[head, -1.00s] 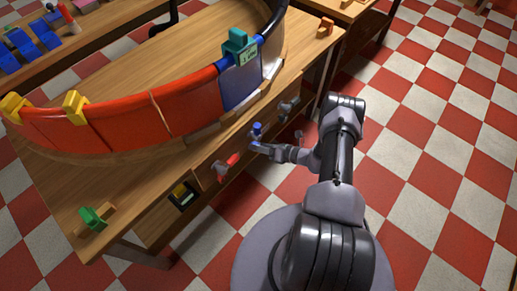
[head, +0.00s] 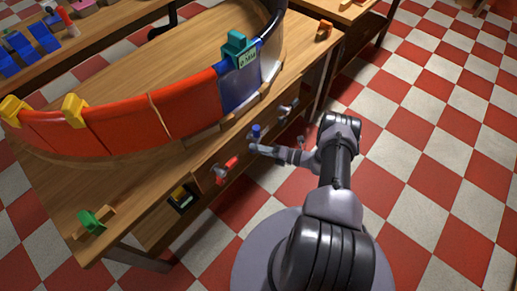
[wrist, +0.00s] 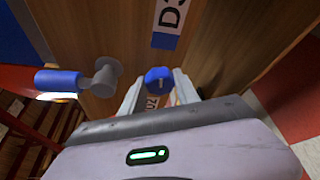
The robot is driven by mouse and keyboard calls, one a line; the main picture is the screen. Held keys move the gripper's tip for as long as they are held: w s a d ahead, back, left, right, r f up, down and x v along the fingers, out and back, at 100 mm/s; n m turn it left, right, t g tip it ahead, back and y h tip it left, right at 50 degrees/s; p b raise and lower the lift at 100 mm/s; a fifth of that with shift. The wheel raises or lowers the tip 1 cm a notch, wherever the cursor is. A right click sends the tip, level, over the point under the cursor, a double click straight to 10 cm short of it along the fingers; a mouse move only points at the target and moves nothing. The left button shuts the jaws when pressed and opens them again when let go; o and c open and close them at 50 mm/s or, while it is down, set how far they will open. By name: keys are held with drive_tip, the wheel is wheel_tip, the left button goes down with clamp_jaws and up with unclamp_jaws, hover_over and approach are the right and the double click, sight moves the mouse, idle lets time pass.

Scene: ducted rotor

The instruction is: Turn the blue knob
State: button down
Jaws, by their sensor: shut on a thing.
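The blue knob (head: 256,130) sits on the front of the wooden bench, below the curved red and blue duct. In the wrist view the blue knob (wrist: 158,80) is round, with a pale mark on its face. My gripper (head: 258,142) is at the knob. In the wrist view the fingers of my gripper (wrist: 157,88) lie on either side of the knob and are shut on it. The knob's sides are partly hidden by the fingers. I cannot tell how far it is turned.
A red-handled fitting (head: 226,165) and a grey fitting (head: 287,109) stick out from the bench front on either side. A blue-ended handle (wrist: 62,82) is left of my gripper in the wrist view. Checkered floor (head: 430,130) is open at right.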

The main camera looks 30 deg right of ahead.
drive_tip(key=c, duration=0.9)
unclamp_jaws()
drive_tip(key=p+v, duration=0.2)
drive_tip(key=v, duration=1.5)
drive_tip(key=shift+s, duration=0.2)
drive_tip(key=shift+d, duration=0.1)
